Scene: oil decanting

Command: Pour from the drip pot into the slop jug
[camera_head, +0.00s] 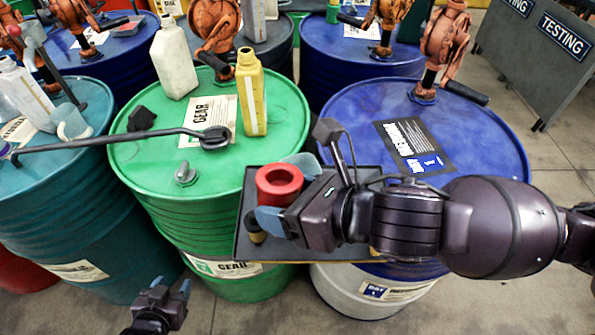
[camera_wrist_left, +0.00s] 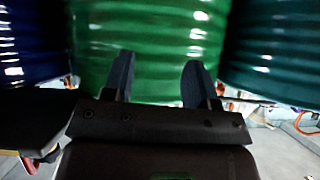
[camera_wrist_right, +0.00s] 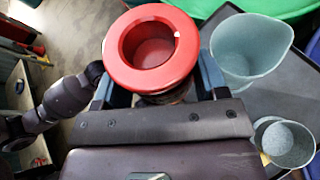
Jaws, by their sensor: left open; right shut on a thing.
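A red-rimmed round pot (camera_head: 279,181), which I take for the drip pot, is held upright by my right gripper (camera_wrist_right: 155,82). The fingers are shut on either side of it, and its wide mouth (camera_wrist_right: 122,72) faces up. A pale translucent jug (camera_wrist_right: 248,62) with a spout, likely the slop jug, stands right of the pot in the right wrist view. In the head view it is mostly hidden behind the pot and gripper. My left gripper (camera_head: 170,286) is open and empty, low in front of the green drum; its fingers also show apart in the left wrist view (camera_wrist_left: 157,76).
A dark tray (camera_head: 352,248) lies at the front edge of the drums. A small grey cup (camera_wrist_right: 287,145) stands near the jug. The green drum (camera_head: 150,170) carries a yellow bottle (camera_head: 251,100), a white bottle (camera_head: 173,62) and a long-handled tool (camera_head: 110,142). A blue drum (camera_head: 480,135) stands right.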

